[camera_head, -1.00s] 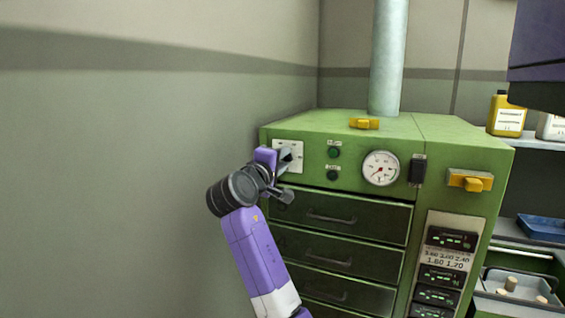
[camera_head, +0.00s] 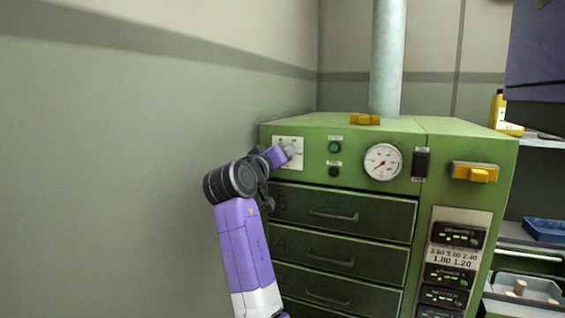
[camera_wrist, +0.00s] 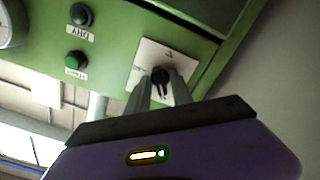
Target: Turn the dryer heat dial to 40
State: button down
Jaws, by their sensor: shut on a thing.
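The green dryer (camera_head: 400,195) stands against the back wall, and its heat dial plate (camera_head: 278,141) is at the upper left of its front. My gripper (camera_head: 288,150) is at the plate in the head view and covers the dial there. In the wrist view my gripper (camera_wrist: 160,88) has its two grey fingers on either side of the black dial knob (camera_wrist: 160,77), shut on it. The white plate shows around the knob, but its numbers are too small to read, so I cannot tell the setting.
A round gauge (camera_head: 383,162), a green button (camera_head: 334,147) and a black switch (camera_head: 421,163) sit right of the dial. Drawers (camera_head: 340,215) with handles lie below. A yellow latch (camera_head: 474,172) juts out at the right. The wall is close on the left.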

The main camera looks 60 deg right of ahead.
jog(key=shift+m, duration=0.5)
jog(key=c, duration=1.4)
grip_release()
jog(key=shift+c, duration=0.2)
jog(key=shift+a, duration=0.15)
jog(key=a+b, duration=0.1)
jog(key=a, duration=0.6)
jog(key=shift+s+a, duration=0.3)
jog(key=shift+f, duration=0.1)
